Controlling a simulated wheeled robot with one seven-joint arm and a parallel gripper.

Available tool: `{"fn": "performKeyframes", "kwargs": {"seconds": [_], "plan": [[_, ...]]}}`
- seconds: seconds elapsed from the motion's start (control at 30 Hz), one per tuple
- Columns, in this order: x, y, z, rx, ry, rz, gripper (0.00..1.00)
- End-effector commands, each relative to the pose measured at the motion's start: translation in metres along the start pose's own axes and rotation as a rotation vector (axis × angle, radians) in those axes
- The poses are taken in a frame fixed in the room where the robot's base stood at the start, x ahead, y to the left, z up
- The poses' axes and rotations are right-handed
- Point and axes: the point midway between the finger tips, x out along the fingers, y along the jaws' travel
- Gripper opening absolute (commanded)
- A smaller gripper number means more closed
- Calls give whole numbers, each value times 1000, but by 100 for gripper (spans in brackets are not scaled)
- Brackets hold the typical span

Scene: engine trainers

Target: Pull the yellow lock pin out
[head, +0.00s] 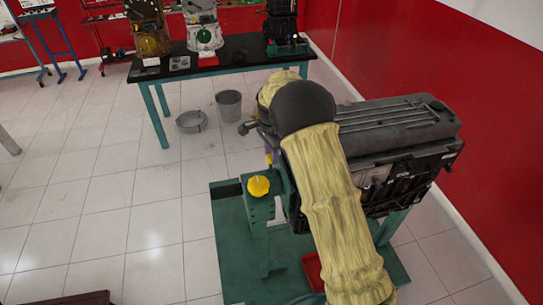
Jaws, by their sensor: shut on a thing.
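A yellow knob (258,186), which looks like the lock pin's head, sits at the top of a green post (262,228) on the left of the engine stand. The part of the pin below the head is hidden. My arm, in a pale yellow sleeve with a dark joint, crosses in front of the stand and bends away near the engine's left end. My gripper is hidden behind it, so its fingers and anything between them do not show.
A grey and black engine (400,125) is mounted on the green stand, right of my arm. A red tray (312,268) lies on its base. Behind are a grey bucket (229,104), a round basin (192,121) and a black-topped table (228,58).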

Motion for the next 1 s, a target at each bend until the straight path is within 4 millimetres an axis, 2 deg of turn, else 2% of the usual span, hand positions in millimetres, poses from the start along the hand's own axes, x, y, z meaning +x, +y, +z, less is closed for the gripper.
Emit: {"fn": "performKeyframes", "kwargs": {"seconds": [0.03,0.1,0.37,0.4,0.5,0.83,1.0], "plan": [[-12,-1,0,0,1,-4,0],[-15,-1,0,0,1,-4,0],[-16,-2,0,0,2,-8,0],[-17,-2,0,0,2,-9,30],[-17,-2,0,0,2,-9,49],[-16,-1,0,0,1,-4,50],[-28,-2,0,0,1,-6,50]]}}
